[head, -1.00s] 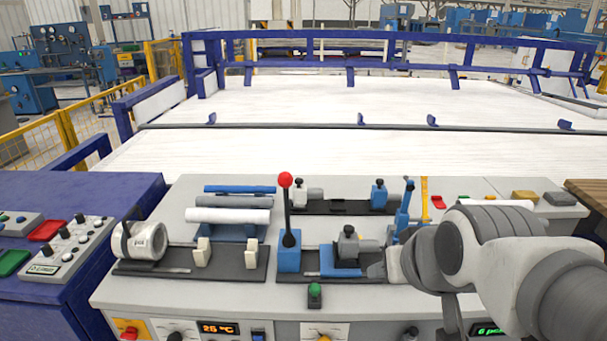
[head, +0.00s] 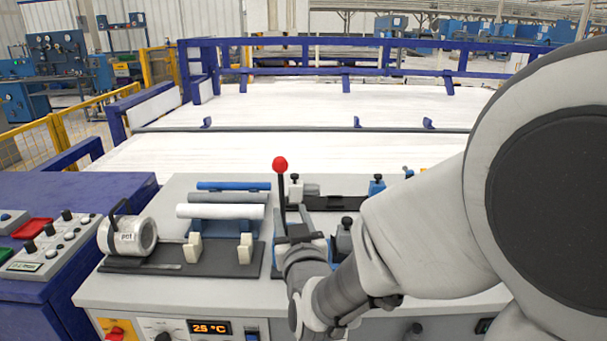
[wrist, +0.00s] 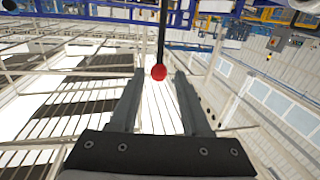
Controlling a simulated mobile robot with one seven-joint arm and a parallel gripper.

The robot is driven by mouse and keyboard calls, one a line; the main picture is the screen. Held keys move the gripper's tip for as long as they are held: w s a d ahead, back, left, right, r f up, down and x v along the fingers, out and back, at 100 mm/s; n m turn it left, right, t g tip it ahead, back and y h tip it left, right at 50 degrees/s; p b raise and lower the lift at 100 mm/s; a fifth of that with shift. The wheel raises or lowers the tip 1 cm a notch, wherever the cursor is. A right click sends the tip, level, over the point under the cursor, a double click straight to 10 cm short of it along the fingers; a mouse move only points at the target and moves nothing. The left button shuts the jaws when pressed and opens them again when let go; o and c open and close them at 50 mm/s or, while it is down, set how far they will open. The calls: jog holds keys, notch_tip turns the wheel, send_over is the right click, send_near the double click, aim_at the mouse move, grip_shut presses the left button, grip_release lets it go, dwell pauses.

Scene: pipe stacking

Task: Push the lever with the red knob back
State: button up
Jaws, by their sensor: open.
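The lever's red knob (head: 280,163) tops a thin black stem that stands nearly upright on the grey console. The lever's base is mostly hidden behind my gripper and wrist. My gripper (head: 300,236) is just in front of the lever, lower than the knob. In the wrist view, the red knob (wrist: 158,72) shows between the tips of my two open fingers (wrist: 160,80), with the stem running to the top of the picture. The fingers hold nothing, and I cannot tell whether either touches the lever.
White and blue pipes (head: 222,211) lie on a rack left of the lever. A white cylinder with a handle (head: 133,236) sits farther left. Black and blue fixtures (head: 375,187) stand to the right, partly hidden by my arm. A blue-railed white bed (head: 300,105) lies behind.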

aim_at(280, 176)
jog(key=x, duration=1.7)
jog(key=shift+w+a+r+p, duration=0.1)
jog(key=shift+w+a+p, duration=0.05)
jog(key=shift+p, duration=0.15)
jog(key=shift+c, duration=0.3)
grip_shut()
dwell(0.6)
